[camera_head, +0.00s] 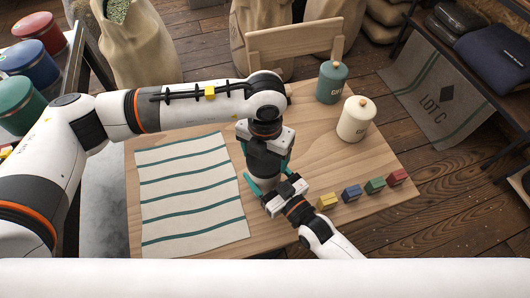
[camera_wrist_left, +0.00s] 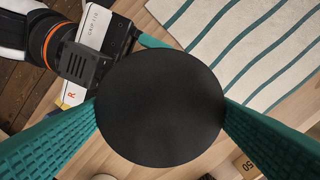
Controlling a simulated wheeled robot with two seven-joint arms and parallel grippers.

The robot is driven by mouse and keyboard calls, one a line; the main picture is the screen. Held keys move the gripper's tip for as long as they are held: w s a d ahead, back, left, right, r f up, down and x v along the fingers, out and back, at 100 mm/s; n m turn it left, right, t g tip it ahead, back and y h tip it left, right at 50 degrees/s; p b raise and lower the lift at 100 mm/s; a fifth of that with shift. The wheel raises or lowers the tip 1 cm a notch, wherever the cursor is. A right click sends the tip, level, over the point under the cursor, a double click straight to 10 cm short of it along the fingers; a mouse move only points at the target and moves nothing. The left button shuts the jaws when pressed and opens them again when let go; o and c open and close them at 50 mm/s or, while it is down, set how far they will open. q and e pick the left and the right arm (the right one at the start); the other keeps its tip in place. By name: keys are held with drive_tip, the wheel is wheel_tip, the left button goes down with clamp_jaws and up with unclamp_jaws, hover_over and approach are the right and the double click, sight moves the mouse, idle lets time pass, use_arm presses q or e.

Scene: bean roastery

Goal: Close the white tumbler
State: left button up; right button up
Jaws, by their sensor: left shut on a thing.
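My left gripper (camera_head: 266,165) points down over the middle of the table. In the left wrist view, its two teal fingers are shut on a round black lid (camera_wrist_left: 160,108), one finger at each side. The lid fills the middle of that view and hides what is under it. The white tumbler cannot be made out in either view. My right gripper (camera_head: 270,184) reaches in low from the front, close below the left one. It also shows in the left wrist view (camera_wrist_left: 150,42), with one teal finger running behind the lid. What lies between its fingers is hidden.
On the wooden table (camera_head: 400,165) stand a teal canister (camera_head: 331,84) and a cream canister (camera_head: 355,119). Yellow (camera_head: 327,201), blue (camera_head: 351,193), green (camera_head: 375,186) and red (camera_head: 397,178) blocks line the front right. A striped cloth (camera_head: 190,190) lies flat at left.

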use_arm(q)
drive_tip(key=o, duration=1.1)
drive_tip(key=shift+c, duration=0.2)
drive_tip(key=shift+r, duration=0.1)
wheel_tip(320, 180, up, 12)
use_arm(e)
drive_tip(key=o, duration=2)
drive_tip(key=shift+c, duration=0.2)
use_arm(q)
drive_tip(key=shift+f+b, duration=0.65)
drive_tip(key=shift+f, duration=0.1)
use_arm(e)
drive_tip(key=v, duration=1.2)
